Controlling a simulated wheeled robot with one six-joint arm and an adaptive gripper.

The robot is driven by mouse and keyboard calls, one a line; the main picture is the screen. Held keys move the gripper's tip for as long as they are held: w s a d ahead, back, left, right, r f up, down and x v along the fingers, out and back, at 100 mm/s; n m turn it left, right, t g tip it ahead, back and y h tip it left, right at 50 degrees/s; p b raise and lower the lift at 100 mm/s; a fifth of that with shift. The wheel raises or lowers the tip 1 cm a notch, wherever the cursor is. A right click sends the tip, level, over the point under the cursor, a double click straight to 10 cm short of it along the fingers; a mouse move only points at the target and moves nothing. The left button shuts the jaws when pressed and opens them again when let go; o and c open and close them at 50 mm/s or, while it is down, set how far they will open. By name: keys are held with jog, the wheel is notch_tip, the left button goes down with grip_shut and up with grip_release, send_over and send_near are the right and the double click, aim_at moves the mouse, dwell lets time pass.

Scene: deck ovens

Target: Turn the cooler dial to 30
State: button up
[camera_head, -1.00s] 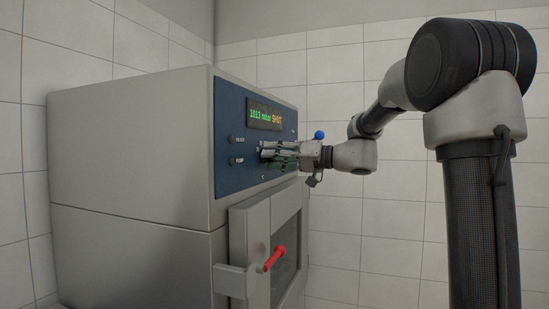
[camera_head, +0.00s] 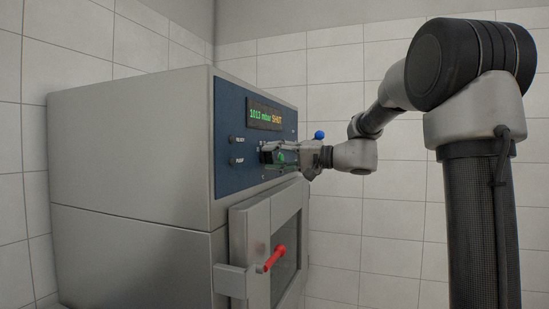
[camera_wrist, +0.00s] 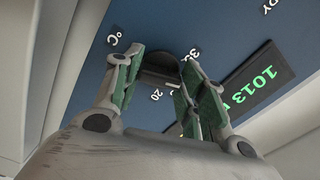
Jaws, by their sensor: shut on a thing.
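The cooler dial (camera_wrist: 160,64) is a dark round knob on the blue control panel, seen in the wrist view between my finger pads. My gripper (camera_wrist: 161,66) is shut on it, with one green-padded finger on each side. White scale marks show around it: "20" below the dial and "30" to its upper right, partly cut by a finger. A "°C" mark is at the left. In the head view my gripper (camera_head: 274,155) covers the dial against the panel.
The panel's display (camera_head: 265,115) reads 1013 mbar and an orange word like SHUT. Two small knobs or buttons (camera_head: 233,160) sit at the panel's left. Below is the oven door (camera_head: 258,230) with a red handle (camera_head: 274,258). Free space lies right of the oven.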

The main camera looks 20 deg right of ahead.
jog(key=o, duration=1)
jog(key=shift+d, duration=0.1)
jog(key=v, duration=1.2)
